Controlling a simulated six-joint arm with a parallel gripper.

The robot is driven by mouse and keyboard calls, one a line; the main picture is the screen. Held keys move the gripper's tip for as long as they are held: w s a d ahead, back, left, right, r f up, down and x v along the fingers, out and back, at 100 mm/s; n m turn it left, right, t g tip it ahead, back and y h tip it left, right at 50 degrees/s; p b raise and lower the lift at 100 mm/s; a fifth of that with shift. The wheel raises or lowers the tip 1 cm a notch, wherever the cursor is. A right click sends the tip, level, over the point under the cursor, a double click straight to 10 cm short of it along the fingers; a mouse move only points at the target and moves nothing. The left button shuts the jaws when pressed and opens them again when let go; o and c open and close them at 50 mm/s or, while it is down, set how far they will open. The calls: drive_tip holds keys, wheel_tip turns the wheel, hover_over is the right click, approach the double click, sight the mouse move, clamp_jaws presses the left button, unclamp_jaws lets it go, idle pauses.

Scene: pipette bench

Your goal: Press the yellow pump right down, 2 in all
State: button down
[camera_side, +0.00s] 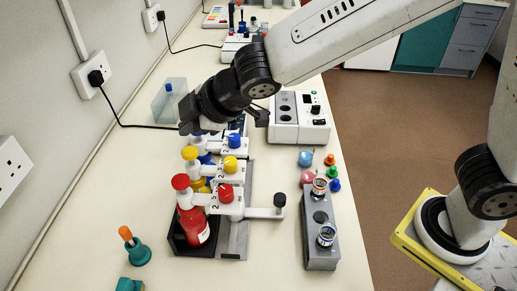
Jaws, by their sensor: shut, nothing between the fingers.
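The yellow pump shows as a yellow knob (190,153) on the left and a yellow button (231,164) on its white arm, in the middle of a row of pumps. The yellow bottle below is mostly hidden by the red pump in front. My gripper (208,126) is shut and empty. It is behind the yellow pump in the picture, over the blue pump's end of the row, and appears apart from the yellow knob. It hides part of the blue pump.
The red pump (226,194) with its red bottle (194,226) stands in front, and the blue button (235,141) behind. A grey block with two vials (322,250) and small coloured stoppers (306,158) lie right. A green-based orange dropper (137,252) stands front left.

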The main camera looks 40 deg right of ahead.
drive_tip(key=shift+r, duration=1.4)
drive_tip(key=d+f+m, duration=0.1)
drive_tip(key=d+f, duration=0.1)
drive_tip(key=d, duration=0.1)
drive_tip(key=d+f+m+h, duration=0.1)
drive_tip(key=d+m, duration=0.1)
drive_tip(key=d, duration=0.1)
drive_tip(key=s+d+f+m+g+h, duration=0.1)
drive_tip(key=d+f, duration=0.1)
drive_tip(key=d, duration=0.2)
drive_tip(key=shift+f, duration=0.3)
drive_tip(key=s+d+f+m+g+h, duration=0.1)
drive_tip(key=s+d+f+m+g, duration=0.1)
drive_tip(key=s+d+f+m, duration=0.3)
drive_tip(key=s+d+f+m+g+h, duration=0.1)
drive_tip(key=s+d+f+m, duration=0.4)
drive_tip(key=d, duration=0.6)
drive_tip(key=shift+s+d+f+g, duration=0.15)
drive_tip(key=shift+s+g, duration=0.65)
drive_tip(key=shift+s, duration=0.35)
drive_tip(key=shift+w, duration=0.1)
